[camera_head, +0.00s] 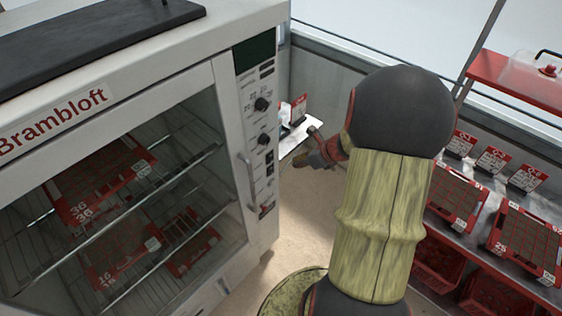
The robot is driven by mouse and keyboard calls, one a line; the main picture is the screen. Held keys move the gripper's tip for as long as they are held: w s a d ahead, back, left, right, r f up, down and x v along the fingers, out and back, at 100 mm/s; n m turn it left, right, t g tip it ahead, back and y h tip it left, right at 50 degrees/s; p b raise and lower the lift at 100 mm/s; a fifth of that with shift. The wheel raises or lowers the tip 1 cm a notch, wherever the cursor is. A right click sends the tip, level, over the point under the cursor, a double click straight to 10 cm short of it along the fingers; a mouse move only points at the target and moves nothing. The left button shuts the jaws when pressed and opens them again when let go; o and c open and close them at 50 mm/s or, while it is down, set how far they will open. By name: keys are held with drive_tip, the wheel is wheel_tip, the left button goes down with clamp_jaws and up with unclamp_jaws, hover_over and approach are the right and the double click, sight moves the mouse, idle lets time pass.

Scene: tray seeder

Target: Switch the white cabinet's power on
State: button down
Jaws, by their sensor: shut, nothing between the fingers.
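The white cabinet (225,105), marked "Brambloft", fills the left side, with a glass door. Its narrow control panel (258,120) runs down the right front edge, with a dark display (255,53), two black knobs (262,104) and small dark switches below the lower knob. A red switch (266,208) sits near the panel's bottom; its position is too small to read. My gripper (308,162) is to the right of the panel, apart from it, shut and empty. My arm hides part of the room behind it.
Wire shelves inside the cabinet hold red trays (105,172). A door handle (247,182) stands out left of the panel. A small white shelf (298,134) with a red card is behind my gripper. A rack with red trays (457,194) stands right. Floor shows between.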

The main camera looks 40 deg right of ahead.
sight(271, 158)
drive_tip(key=w+b+x, duration=0.1)
drive_tip(key=x, duration=0.5)
drive_tip(key=w+r+b+x, duration=0.1)
drive_tip(key=b+x, duration=0.1)
drive_tip(key=x, duration=0.5)
drive_tip(key=shift+r, duration=0.25)
drive_tip(key=shift+a, duration=0.15)
drive_tip(key=shift+w+f+b, duration=0.15)
drive_tip(key=shift+w+b, duration=0.15)
drive_tip(key=shift+b, duration=0.1)
